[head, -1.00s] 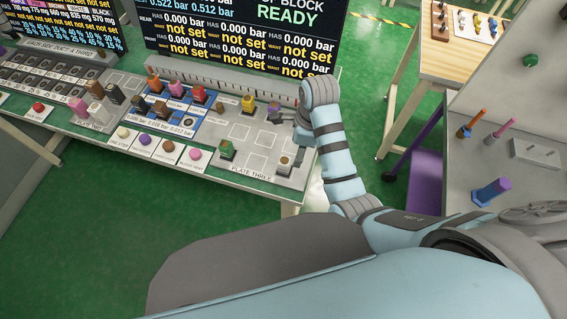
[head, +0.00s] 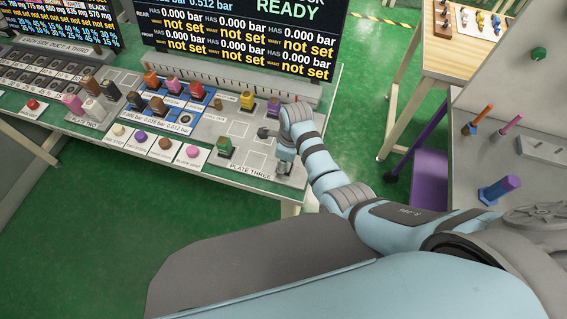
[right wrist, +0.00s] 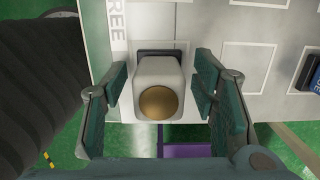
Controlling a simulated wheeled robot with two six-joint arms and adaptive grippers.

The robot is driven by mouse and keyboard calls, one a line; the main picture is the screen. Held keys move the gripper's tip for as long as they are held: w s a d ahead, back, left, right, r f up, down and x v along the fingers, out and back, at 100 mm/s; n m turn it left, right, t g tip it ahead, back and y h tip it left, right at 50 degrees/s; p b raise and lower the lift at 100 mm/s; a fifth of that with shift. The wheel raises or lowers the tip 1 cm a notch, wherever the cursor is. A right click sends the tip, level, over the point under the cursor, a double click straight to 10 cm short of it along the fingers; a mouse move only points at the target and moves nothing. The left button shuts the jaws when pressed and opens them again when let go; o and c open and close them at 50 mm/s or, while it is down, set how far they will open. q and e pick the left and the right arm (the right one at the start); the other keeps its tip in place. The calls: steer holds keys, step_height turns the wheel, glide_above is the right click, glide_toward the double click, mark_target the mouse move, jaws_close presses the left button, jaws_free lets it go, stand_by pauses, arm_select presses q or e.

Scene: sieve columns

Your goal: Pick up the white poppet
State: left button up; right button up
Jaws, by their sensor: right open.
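The white poppet (right wrist: 158,78) is a pale block with a round brass-coloured top and a dark base. It stands on the plate marked PLATE THREE (head: 262,146), near the front right corner. My right gripper (right wrist: 160,90) is open, with one finger on each side of the poppet and a gap on both sides. In the head view my right gripper (head: 285,153) is over that corner and mostly hides the poppet. My left gripper is in neither view.
A green poppet (head: 224,147) stands left on the same plate. A yellow one (head: 247,100) and a purple one (head: 273,107) stand at its back. Several marked squares between them are empty. A row of coloured buttons (head: 165,143) lies along the table front.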

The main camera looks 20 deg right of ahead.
steer(key=shift+r, duration=0.1)
jaws_close()
